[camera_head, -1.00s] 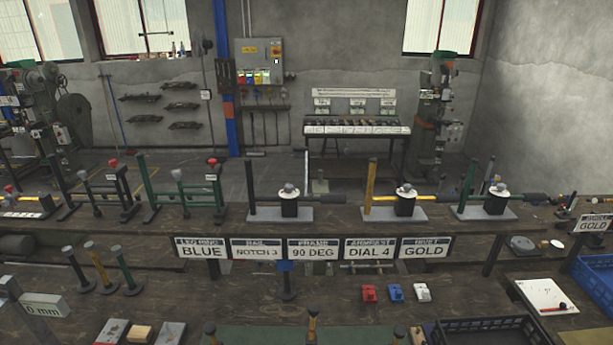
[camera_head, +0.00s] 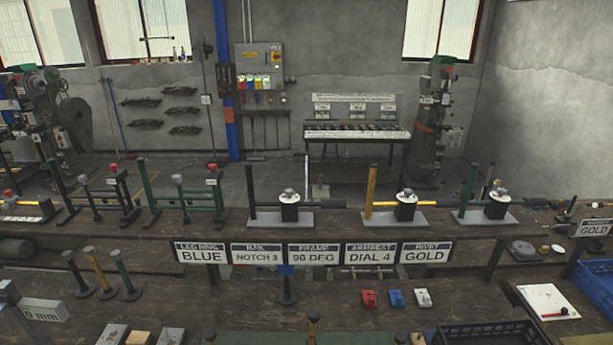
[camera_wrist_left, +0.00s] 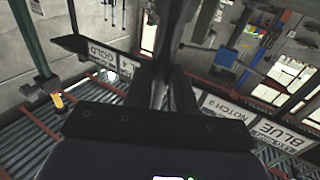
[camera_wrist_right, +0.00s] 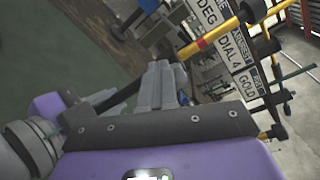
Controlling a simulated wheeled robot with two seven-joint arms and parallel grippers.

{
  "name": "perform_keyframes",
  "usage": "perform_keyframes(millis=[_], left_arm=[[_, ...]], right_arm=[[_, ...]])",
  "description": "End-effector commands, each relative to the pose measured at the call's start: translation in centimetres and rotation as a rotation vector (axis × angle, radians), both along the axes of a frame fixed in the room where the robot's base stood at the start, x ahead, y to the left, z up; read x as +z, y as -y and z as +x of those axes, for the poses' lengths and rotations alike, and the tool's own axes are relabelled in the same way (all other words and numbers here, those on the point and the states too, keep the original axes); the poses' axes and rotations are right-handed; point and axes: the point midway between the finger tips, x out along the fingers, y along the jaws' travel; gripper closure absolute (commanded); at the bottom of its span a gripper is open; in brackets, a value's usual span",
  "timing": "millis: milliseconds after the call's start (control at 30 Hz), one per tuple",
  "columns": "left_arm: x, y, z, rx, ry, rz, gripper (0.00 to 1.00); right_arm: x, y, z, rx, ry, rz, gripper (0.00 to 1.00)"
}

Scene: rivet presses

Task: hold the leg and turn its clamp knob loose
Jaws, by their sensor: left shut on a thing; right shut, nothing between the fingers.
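In the left wrist view my left gripper (camera_wrist_left: 162,82) is shut on a dark, narrow post (camera_wrist_left: 156,35), seemingly the leg; its far end is hard to make out. In the right wrist view my right gripper (camera_wrist_right: 165,84) is shut and empty. Beside its fingertips a yellow bar (camera_wrist_right: 217,37) with a red band runs up to the right, and a black rod (camera_wrist_right: 120,97) shows left of the fingers. I cannot make out the clamp knob for certain. Neither gripper shows in the head view.
A sign row (camera_head: 313,252) reads BLUE, NOTCH 3, 90 DEG, DIAL 4, GOLD. Stands with black, yellow (camera_head: 372,185) and green posts line the rear bench. Loose legs (camera_head: 96,272) stand at left. Red, blue and white blocks (camera_head: 396,298) and a black crate (camera_head: 487,334) lie right.

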Motion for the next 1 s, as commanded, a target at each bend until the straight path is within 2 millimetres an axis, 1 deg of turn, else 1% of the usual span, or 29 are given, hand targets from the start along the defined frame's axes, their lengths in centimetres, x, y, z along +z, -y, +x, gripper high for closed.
perform_keyframes(millis=[33, 167, 400, 533, 667, 967, 1000], left_arm=[[-0.5, 0.5, -0.6, -0.015, -0.016, 0.004, 1.00], [-0.5, 0.5, -0.5, -0.014, -0.016, 0.001, 1.00], [-0.5, 0.4, -0.4, -0.010, -0.016, 0.000, 1.00], [-0.4, 0.3, -0.4, -0.009, -0.015, 0.001, 1.00], [-0.4, 0.2, -0.3, -0.007, -0.015, 0.001, 1.00], [-0.4, 0.2, -0.2, -0.005, -0.013, 0.002, 1.00], [-0.3, 0.2, -0.2, -0.005, -0.010, 0.000, 0.71]], right_arm=[[0.1, -0.3, -0.1, 0.005, 0.004, 0.003, 1.00], [0.2, -0.2, -1.3, 0.005, 0.002, 0.003, 1.00], [0.5, 0.1, -4.2, 0.004, 0.003, 0.001, 1.00], [0.7, 0.1, -5.5, 0.003, 0.004, 0.002, 1.00], [0.7, 0.2, -5.9, 0.001, 0.004, 0.001, 1.00], [0.7, 0.2, -5.9, 0.001, 0.004, 0.001, 1.00], [0.7, 0.2, -5.9, 0.001, 0.004, 0.001, 1.00]])
